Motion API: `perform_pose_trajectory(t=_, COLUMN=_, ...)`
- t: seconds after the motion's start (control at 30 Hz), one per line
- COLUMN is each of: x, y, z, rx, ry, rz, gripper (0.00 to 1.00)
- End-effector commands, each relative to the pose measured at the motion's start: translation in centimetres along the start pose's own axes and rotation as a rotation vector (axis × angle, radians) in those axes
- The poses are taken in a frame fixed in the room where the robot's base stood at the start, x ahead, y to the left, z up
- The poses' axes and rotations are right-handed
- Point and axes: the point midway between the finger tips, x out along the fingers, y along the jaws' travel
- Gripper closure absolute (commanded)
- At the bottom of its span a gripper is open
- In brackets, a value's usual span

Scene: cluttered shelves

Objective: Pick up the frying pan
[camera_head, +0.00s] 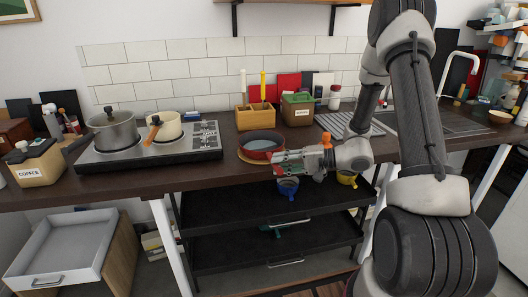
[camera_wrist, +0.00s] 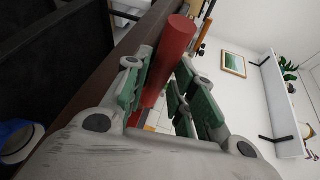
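The frying pan (camera_head: 261,141) is round and red with a dark inside, and sits on the counter on a round wooden board (camera_head: 243,157). My gripper (camera_head: 277,160) is at the pan's right front side, at about rim height. In the wrist view, a long red part of the pan (camera_wrist: 172,58) lies between the green-padded fingers of my gripper (camera_wrist: 160,88). It is close to the left finger, and a gap shows towards the right finger. The fingers are apart, so the gripper is open around it. The handle is not clearly visible in the head view.
A stove (camera_head: 150,147) with a grey pot (camera_head: 113,131) and a cream pot (camera_head: 163,127) stands left of the pan. A wooden utensil box (camera_head: 257,117) and a green-lidded box (camera_head: 298,109) stand behind it. A dark shelf (camera_head: 235,209) lies below the counter.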

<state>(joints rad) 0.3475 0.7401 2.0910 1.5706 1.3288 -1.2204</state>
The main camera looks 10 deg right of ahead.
Motion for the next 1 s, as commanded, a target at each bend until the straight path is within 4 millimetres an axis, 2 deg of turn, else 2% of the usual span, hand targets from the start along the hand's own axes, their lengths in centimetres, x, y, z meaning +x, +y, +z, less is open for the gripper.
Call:
perform_pose_trajectory(t=0.03, x=0.0, y=0.0, z=0.0, rx=0.000, ry=0.000, rz=0.000, gripper=0.90)
perform_pose_trajectory(t=0.1, x=0.0, y=0.0, z=0.0, rx=0.000, ry=0.000, rz=0.000, gripper=1.00)
perform_pose_trajectory(t=0.47, x=0.0, y=-0.1, z=0.0, rx=-0.002, ry=0.000, rz=-0.001, gripper=1.00)
perform_pose_trajectory(t=0.63, x=-0.2, y=-0.8, z=0.0, rx=-0.004, ry=0.001, rz=-0.001, gripper=1.00)
perform_pose_trajectory(t=0.77, x=-0.6, y=-2.5, z=0.0, rx=-0.007, ry=0.001, rz=-0.002, gripper=1.00)
perform_pose_trajectory(t=1.0, x=-1.7, y=-7.2, z=0.2, rx=-0.008, ry=0.001, rz=-0.002, gripper=1.00)
